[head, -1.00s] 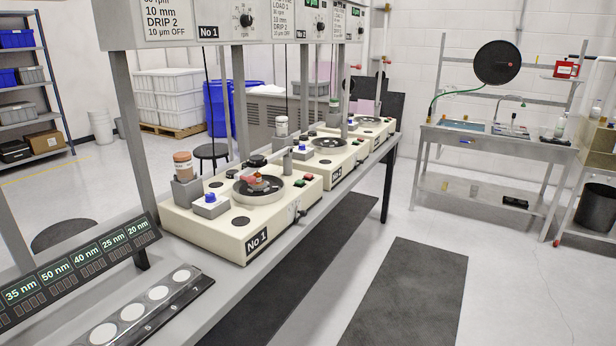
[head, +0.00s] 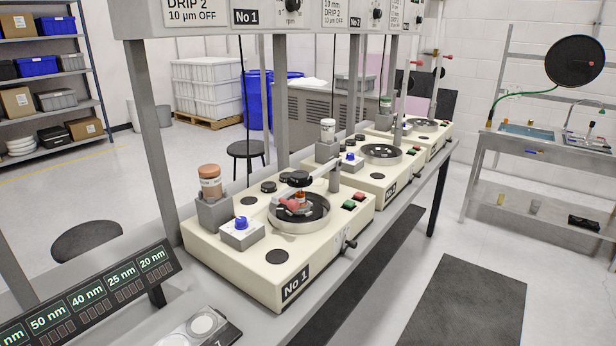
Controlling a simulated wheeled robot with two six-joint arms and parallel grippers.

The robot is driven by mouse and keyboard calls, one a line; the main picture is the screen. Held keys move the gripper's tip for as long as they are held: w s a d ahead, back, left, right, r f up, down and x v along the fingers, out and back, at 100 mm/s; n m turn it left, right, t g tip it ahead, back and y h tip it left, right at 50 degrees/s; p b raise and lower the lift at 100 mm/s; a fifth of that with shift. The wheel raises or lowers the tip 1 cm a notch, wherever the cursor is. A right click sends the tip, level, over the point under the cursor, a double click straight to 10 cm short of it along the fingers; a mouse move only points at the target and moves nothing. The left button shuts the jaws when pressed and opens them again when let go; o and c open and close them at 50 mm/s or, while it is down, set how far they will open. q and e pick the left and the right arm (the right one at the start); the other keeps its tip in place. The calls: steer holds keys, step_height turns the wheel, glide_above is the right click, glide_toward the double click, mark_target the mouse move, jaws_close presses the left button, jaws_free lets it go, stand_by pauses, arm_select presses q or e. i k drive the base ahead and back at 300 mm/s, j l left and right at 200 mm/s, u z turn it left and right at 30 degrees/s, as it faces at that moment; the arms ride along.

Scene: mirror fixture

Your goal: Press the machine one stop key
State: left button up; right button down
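Machine one is the cream machine (head: 225,262) marked No 1 on the bench in the head view. Its red key (head: 359,196) sits at the right end of its top, just beyond a green key (head: 348,205). I take the red key as the stop key; no lettering on it is readable. A round dark pan (head: 318,216) with a metal rim lies left of the keys, with a small red and orange piece inside it. Neither of my grippers is in view.
Machine two (head: 366,187) and a third cream machine (head: 440,133) stand farther along the bench. A thickness display (head: 85,300) is at lower left. A lever (head: 349,243) sticks out of machine one's front. Open floor and dark mats (head: 470,300) lie to the right.

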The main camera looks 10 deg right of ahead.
mark_target(359, 195)
steer(key=i+l+u, duration=0.15)
steer(key=i+u, duration=0.15)
steer(key=i, duration=0.2)
steer(key=i+l+u, duration=0.3)
steer(key=i, duration=0.25)
